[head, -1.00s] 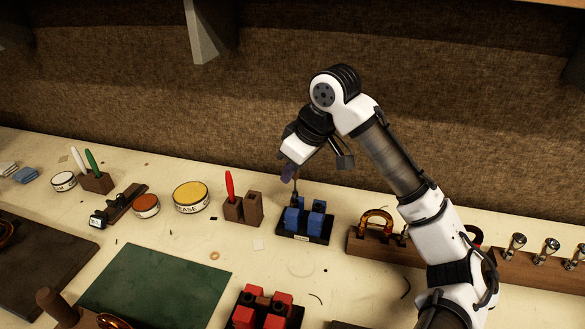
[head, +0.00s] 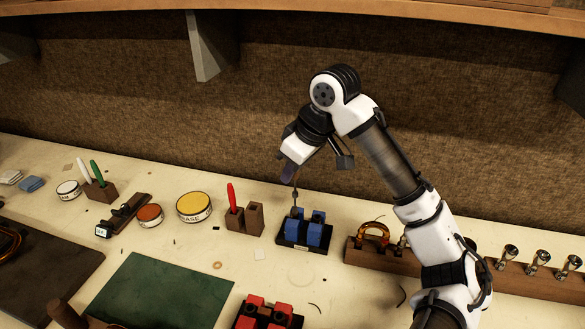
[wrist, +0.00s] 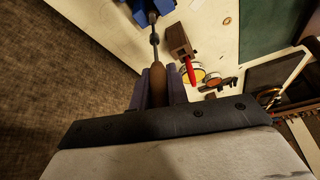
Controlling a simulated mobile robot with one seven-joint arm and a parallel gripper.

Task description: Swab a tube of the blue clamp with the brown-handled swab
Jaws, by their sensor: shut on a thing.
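My gripper (head: 289,174) is shut on the brown handle of the swab (wrist: 158,80). The swab points down, its dark shaft (head: 295,197) over the left part of the blue clamp (head: 317,232). The blue clamp stands on a black base with two blue blocks side by side; its edge also shows at the top of the wrist view (wrist: 140,14). The swab's lower end meets the left block in the head view; I cannot tell whether it is inside a tube or just above it.
A brown block with a red-handled tool (head: 232,197) stands left of the clamp. A wooden rack with a brass ring (head: 374,233) is to the right. A red clamp (head: 268,312) is in front, beside a green mat (head: 155,290). The wall is close behind.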

